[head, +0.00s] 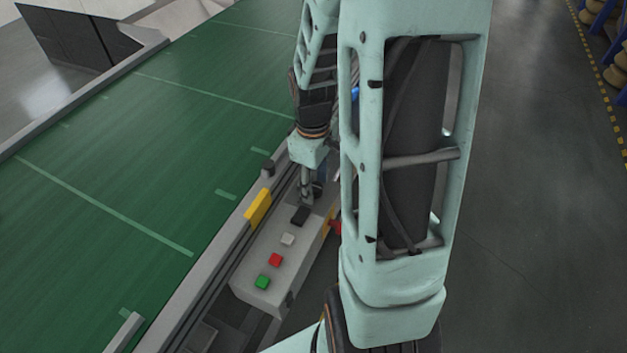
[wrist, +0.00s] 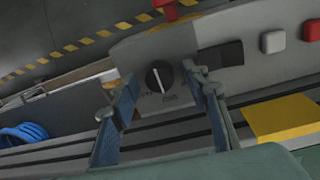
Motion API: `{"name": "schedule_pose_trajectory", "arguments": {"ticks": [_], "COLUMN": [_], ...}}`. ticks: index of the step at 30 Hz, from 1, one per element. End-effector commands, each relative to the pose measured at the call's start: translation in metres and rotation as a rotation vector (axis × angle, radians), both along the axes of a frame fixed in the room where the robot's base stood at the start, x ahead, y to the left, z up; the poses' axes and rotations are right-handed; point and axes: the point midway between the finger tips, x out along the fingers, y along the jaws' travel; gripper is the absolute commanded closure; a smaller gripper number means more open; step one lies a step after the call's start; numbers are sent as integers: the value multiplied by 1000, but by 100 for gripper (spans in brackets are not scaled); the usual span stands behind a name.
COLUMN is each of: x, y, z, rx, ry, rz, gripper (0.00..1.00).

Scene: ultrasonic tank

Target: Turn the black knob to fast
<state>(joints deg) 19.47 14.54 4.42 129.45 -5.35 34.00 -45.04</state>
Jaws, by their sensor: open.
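The black knob (wrist: 159,76) is in the wrist view, on the grey face of a control box (wrist: 228,28). A white line on the knob stands nearly upright, with a slight tilt. Small markings sit below the knob at its left and right; they are too small to read surely. My gripper (wrist: 151,77) is open, with one blue-grey finger on each side of the knob and gaps between. I cannot tell how far the tips are from the panel. In the head view my gripper (head: 307,192) is over the box's far end, and the knob is hidden.
The box also carries a black rectangle (head: 299,216), a white button (head: 287,239), a red button (head: 275,259) and a green button (head: 262,282). A red mushroom-shaped part (wrist: 170,8) stands at its edge. A yellow block (head: 258,207) and the green conveyor belt (head: 120,170) lie alongside.

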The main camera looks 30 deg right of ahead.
Motion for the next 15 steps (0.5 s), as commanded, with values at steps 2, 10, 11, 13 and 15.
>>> {"name": "schedule_pose_trajectory", "arguments": {"ticks": [2, 10, 11, 13, 15], "x": [0, 0, 0, 0, 0], "y": [0, 0, 0, 0, 0], "z": [-2, -2, -2, -2, -2], "rx": [0, -1, -1, -1, -1], "ry": [0, -1, -1, -1, -1], "rz": [0, 0, 0, 0, 0], "gripper": [57, 63, 66, 74, 82]}}
